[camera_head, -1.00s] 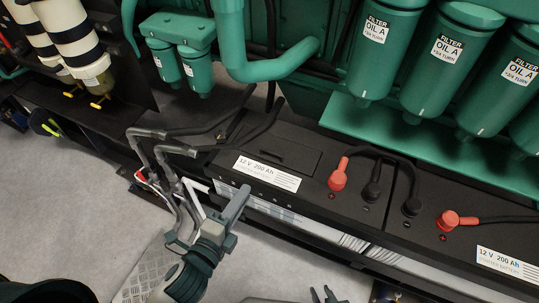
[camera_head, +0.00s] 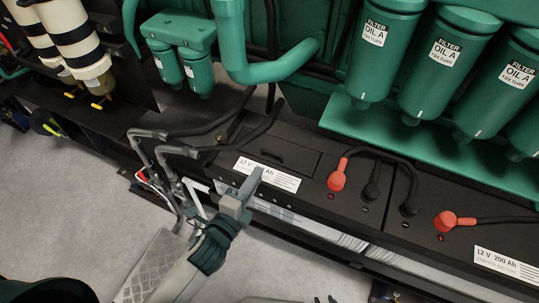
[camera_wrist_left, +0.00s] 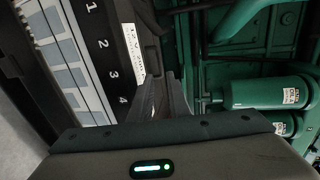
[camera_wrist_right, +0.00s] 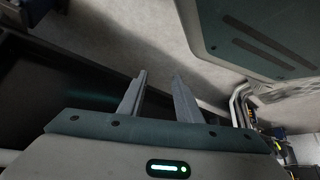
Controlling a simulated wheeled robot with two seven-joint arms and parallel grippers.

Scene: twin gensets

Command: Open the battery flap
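The left black battery (camera_head: 312,192) has a white "12 V 200 Ah" label (camera_head: 282,178) on its top. Behind the label is a dark rectangular panel (camera_head: 298,158) with a slot-like grip, which looks like the flap and lies flat, closed. My left gripper (camera_head: 254,184) is at the battery's front edge, in front of the label's left part. My right gripper (camera_wrist_right: 160,85) is open and empty, low over the floor.
A red terminal cap (camera_head: 338,177) and black cables stand right of the panel. Grey pipes (camera_head: 165,160) rise left of my left gripper. Green oil filters (camera_head: 385,55) and a green ledge (camera_head: 400,135) overhang behind. A second battery (camera_head: 470,200) is at the right. Grey floor (camera_head: 75,210) is clear at left.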

